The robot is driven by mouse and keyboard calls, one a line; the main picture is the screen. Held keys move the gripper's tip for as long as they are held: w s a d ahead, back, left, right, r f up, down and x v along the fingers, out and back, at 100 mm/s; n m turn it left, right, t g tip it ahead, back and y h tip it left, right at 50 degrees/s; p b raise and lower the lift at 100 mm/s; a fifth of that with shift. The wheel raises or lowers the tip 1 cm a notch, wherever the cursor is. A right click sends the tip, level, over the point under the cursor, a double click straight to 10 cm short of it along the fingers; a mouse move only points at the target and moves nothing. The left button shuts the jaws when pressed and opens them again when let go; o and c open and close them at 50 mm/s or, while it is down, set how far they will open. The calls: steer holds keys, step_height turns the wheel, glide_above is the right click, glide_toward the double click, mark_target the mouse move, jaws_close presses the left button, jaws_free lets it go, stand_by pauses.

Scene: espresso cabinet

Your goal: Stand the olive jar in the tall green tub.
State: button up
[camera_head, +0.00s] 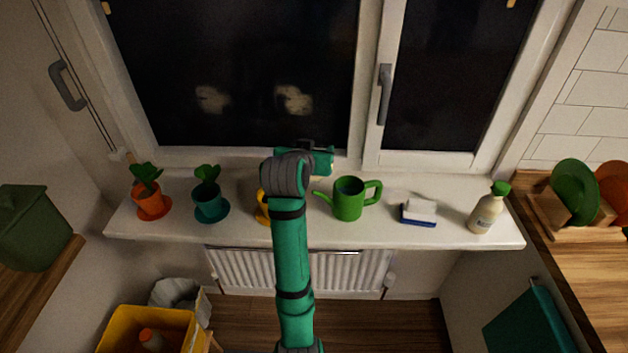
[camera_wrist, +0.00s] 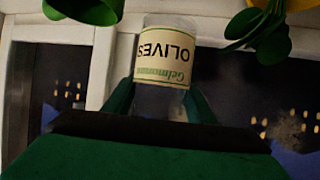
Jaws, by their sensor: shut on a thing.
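The olive jar (camera_wrist: 165,58) shows in the wrist view, with a cream label reading OLIVES, upside down in that picture. My gripper (camera_wrist: 160,104) is shut on it, one green finger on each side. In the head view my gripper (camera_head: 318,160) is over the back of the windowsill, near the window frame, and the jar is mostly hidden there. A dark green tub (camera_head: 35,228) stands on a wooden surface at far left. A teal box-like thing (camera_head: 530,325) is at lower right. I cannot tell for sure which is the tall green tub.
The windowsill (camera_head: 380,232) holds potted plants (camera_head: 208,203), a yellow item (camera_head: 263,207) partly behind my arm, a green watering can (camera_head: 349,200), a sponge (camera_head: 420,210) and a bottle (camera_head: 487,208). A yellow crate (camera_head: 160,320) is at lower left. A dish rack (camera_head: 560,218) stands right.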

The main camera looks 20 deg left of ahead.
step_height(320, 180, down, 10)
steer(key=shift+f, duration=0.15)
stand_by(0.4)
steer(key=o, duration=0.9)
steer(key=shift+f, duration=0.1)
